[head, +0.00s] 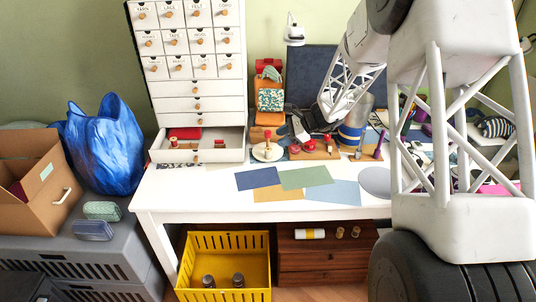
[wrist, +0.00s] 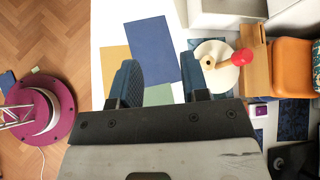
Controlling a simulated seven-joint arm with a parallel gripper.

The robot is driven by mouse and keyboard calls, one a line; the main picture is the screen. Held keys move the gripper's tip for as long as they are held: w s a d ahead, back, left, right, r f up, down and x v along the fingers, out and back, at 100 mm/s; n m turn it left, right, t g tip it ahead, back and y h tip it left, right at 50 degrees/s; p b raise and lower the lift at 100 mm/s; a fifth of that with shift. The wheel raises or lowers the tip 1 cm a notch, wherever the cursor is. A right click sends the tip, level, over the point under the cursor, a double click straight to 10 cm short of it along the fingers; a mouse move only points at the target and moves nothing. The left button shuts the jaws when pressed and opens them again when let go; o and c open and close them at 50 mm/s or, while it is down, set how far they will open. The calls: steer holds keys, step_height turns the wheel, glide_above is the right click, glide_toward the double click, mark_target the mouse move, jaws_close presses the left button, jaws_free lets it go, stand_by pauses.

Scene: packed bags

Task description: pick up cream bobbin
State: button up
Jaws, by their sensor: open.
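A cream round disc (head: 268,153) with a wooden centre post and a red top stands on the white table in front of the drawer unit. It looks like the cream bobbin, but I cannot be sure. In the wrist view the cream disc (wrist: 210,79) lies just right of my right finger, with its red top beside it. My gripper (head: 314,128) is above the table, to the right of the disc in the head view. In the wrist view my gripper (wrist: 160,88) has its fingers wide apart, with nothing held between them.
The white drawer unit (head: 194,107) stands at the left with its bottom drawer pulled out. Flat coloured sheets (head: 305,178) lie on the front of the table. Books and an orange patterned item (head: 270,99) stand behind the disc. A yellow crate (head: 228,240) is below.

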mark_target(269, 150)
steer(key=w+f+m, duration=0.2)
steer(key=w+f, duration=0.2)
steer(key=w+f+m+t+y, duration=0.1)
steer(key=w+f+m, duration=0.1)
steer(key=f, duration=0.3)
steer(key=w+f+m+t+y, duration=0.1)
steer(key=w+f, duration=0.4)
steer(key=shift+w+d+f+m, duration=0.2)
steer(key=shift+w+m, duration=0.15)
steer(key=shift+m, duration=0.05)
steer(key=shift+a, duration=0.1)
steer(key=shift+x, duration=1.25)
steer(key=shift+w+a, duration=0.1)
steer(key=shift+x, duration=2.45)
steer(key=shift+r, duration=0.1)
steer(key=shift+c, duration=0.2)
steer(key=c, duration=0.5)
